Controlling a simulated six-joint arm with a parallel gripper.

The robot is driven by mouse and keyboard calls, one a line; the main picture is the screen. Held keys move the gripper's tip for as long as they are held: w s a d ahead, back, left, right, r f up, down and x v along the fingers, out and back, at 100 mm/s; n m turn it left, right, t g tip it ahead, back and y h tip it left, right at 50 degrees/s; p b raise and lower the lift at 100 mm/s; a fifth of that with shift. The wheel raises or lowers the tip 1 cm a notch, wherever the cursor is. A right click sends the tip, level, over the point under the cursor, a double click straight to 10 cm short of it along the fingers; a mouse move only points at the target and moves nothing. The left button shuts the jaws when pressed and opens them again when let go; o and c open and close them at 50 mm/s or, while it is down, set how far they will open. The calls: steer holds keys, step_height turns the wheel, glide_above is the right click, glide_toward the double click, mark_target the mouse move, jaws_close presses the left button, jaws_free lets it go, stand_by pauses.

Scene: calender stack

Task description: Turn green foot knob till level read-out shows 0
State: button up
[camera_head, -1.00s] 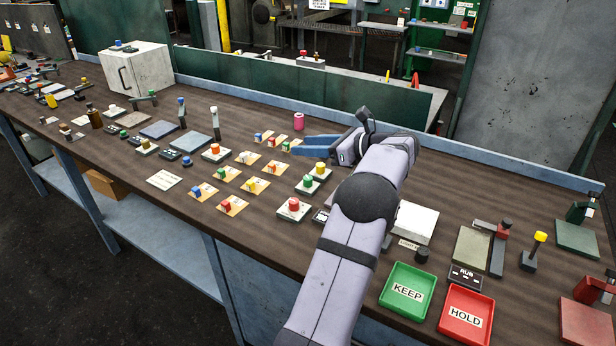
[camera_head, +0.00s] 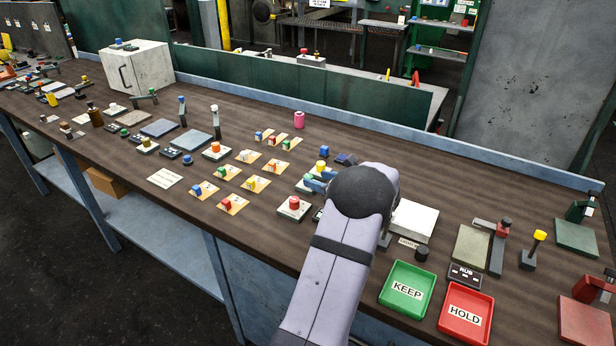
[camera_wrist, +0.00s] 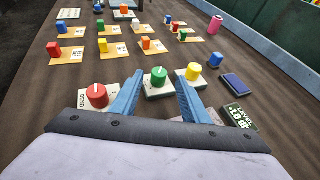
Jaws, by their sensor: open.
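The green foot knob (camera_wrist: 158,76) stands on a pale base in the wrist view, between the two blue fingers of my gripper (camera_wrist: 160,92). The fingers are open, one on each side of the knob, with gaps showing; I cannot tell their height against it. The red knob (camera_wrist: 97,95) is left of the fingers and the yellow knob (camera_wrist: 193,72) just right of them. The level read-out (camera_wrist: 240,115) is at the right in the wrist view, partly cut by my gripper body, and seems to read -1.0 or so. In the head view, my arm hides most of the gripper.
Several small coloured knobs on yellow cards (camera_wrist: 72,54) lie beyond the foot knobs. A dark blue pad (camera_wrist: 232,86) lies right of the yellow knob. A pink cylinder (camera_head: 299,119) stands near the back. Green KEEP (camera_head: 407,290) and red HOLD (camera_head: 465,314) trays are at the front right.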

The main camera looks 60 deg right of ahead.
mark_target(309, 177)
steer(key=shift+p+x, duration=0.7)
steer(key=shift+x, duration=2.45)
jaws_close()
